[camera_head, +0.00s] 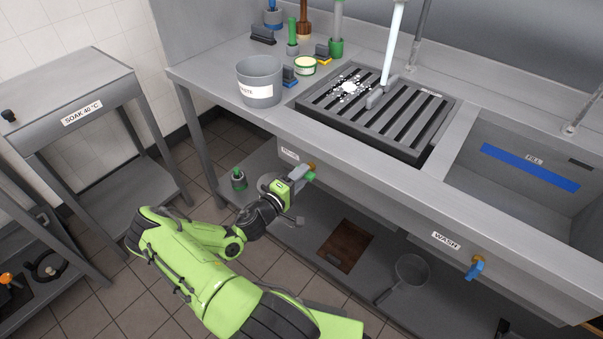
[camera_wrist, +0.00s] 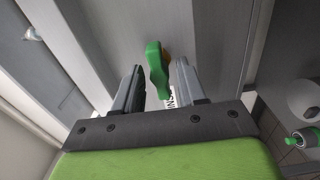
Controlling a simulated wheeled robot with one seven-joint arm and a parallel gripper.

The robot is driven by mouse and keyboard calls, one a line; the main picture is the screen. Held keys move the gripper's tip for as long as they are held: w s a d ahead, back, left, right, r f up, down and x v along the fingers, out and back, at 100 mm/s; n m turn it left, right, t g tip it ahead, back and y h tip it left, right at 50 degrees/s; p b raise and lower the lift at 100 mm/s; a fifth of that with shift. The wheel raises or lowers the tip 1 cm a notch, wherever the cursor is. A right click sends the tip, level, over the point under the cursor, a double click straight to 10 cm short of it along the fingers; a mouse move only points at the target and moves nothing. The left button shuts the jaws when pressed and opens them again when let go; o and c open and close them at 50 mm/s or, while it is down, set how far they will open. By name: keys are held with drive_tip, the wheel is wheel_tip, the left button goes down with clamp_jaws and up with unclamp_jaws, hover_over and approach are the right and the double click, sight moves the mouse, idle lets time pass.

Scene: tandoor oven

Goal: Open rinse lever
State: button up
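The rinse lever is a green handle on a brass-coloured valve (camera_head: 310,166), on the sink's front panel beside a small label (camera_head: 290,154). My gripper (camera_head: 302,176) is right at the lever, and its tips partly hide it in the head view. In the wrist view the green lever (camera_wrist: 156,68) stands between the two grey fingertips of my gripper (camera_wrist: 160,72). The fingers are apart, with part of a white label (camera_wrist: 171,97) showing between them. I cannot tell whether either finger touches the lever.
A blue wash lever (camera_head: 475,268) is farther right under the basin (camera_head: 540,150). A grey bucket (camera_head: 260,85) stands on the counter beside the slatted rack (camera_head: 375,115). The lower shelf holds a brown board (camera_head: 346,246), a pan (camera_head: 411,270) and a green-topped bottle (camera_head: 238,179).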

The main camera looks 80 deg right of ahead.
drive_tip(key=v, duration=0.7)
idle(0.6)
